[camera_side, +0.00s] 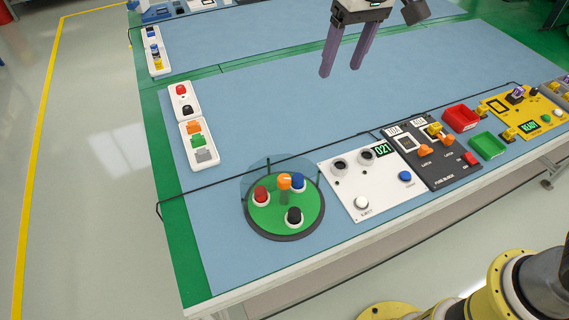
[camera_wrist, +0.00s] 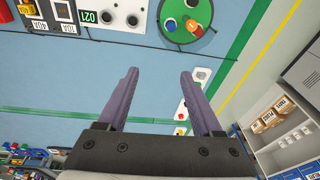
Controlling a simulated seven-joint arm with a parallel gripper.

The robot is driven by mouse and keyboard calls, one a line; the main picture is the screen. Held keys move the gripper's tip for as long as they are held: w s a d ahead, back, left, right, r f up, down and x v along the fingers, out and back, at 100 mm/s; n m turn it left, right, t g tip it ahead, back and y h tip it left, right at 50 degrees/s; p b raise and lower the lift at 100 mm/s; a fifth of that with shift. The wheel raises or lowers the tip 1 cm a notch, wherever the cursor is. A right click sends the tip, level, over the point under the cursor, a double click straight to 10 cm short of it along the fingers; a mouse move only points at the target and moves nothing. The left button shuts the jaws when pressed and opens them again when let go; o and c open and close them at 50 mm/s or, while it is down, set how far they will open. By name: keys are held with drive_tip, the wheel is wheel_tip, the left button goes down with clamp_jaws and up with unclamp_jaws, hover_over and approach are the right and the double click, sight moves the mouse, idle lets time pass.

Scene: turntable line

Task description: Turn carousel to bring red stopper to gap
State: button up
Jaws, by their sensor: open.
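The carousel is a green disc with a dark rim (camera_side: 263,224) near the table's front left; it also shows at the top of the wrist view (camera_wrist: 204,14). An orange knob (camera_side: 284,181) stands at its centre. The red stopper (camera_side: 261,195) is on the disc's left side, a blue stopper (camera_side: 298,182) at back right and a black one (camera_side: 293,216) at front. A translucent guard rises behind the disc; I cannot tell exactly where its gap is. My gripper (camera_side: 340,71) is open and empty, high above the table, well away from the carousel. Its purple fingers (camera_wrist: 158,75) are spread apart.
A black cable runs behind the carousel. Mid-table is clear.

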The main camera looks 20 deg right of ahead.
drive_tip(key=w+a+f+n+g, duration=0.1)
drive_tip(key=a+f, duration=0.6)
drive_tip(key=n+g+h, duration=0.1)
hover_over(284, 178)
wheel_tip(284, 178, down, 5)
wheel_tip(284, 178, down, 14)
drive_tip(key=shift+r, duration=0.15)
clamp_jaws()
drive_tip(key=shift+r, duration=0.1)
idle(0.8)
